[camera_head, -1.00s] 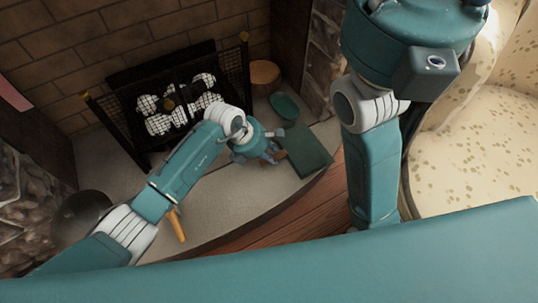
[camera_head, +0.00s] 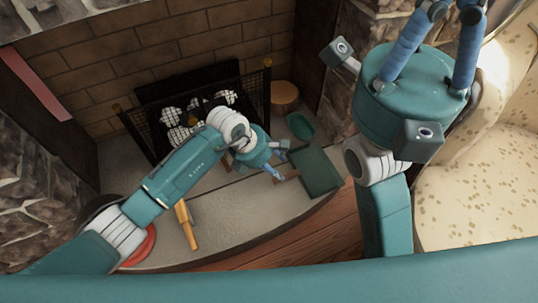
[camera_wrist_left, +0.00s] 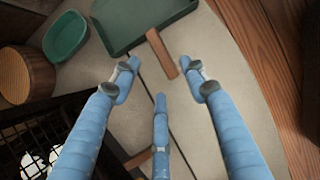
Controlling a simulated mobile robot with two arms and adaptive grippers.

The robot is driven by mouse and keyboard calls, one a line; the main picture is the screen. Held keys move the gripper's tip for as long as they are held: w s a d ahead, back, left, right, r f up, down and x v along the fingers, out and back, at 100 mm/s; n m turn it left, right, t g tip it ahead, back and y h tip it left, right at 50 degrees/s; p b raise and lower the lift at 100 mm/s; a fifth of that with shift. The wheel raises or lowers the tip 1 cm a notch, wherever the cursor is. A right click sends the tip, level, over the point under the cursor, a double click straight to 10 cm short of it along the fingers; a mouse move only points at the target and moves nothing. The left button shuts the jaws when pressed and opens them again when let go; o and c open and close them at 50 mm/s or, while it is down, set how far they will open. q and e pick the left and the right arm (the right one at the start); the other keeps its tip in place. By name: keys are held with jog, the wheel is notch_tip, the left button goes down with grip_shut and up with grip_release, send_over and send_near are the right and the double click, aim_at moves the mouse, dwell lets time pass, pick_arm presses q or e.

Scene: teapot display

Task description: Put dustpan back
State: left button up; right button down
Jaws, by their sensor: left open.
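The dustpan (camera_head: 318,172) is a flat green pan with a short brown handle, lying on the pale hearth in the head view. In the left wrist view its pan (camera_wrist_left: 145,22) is at the top and its handle (camera_wrist_left: 162,54) points down toward my fingers. My left gripper (camera_head: 284,160) is open at the handle end of the dustpan. In the wrist view its fingertips (camera_wrist_left: 160,76) are spread to either side of the handle's near end, without visible contact. My right gripper (camera_head: 440,35) is raised at the upper right; its fingertips are cut off by the frame.
A green bowl (camera_head: 300,126) and a round wooden stool-like block (camera_head: 285,96) stand behind the dustpan. A black fireplace grate (camera_head: 190,115) is at the left. An orange-handled object (camera_head: 187,226) lies on the hearth. A spotted cream sofa (camera_head: 470,160) is at the right.

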pick_arm(q)
jog(key=shift+p+v, duration=0.7)
jog(key=shift+v, duration=1.55)
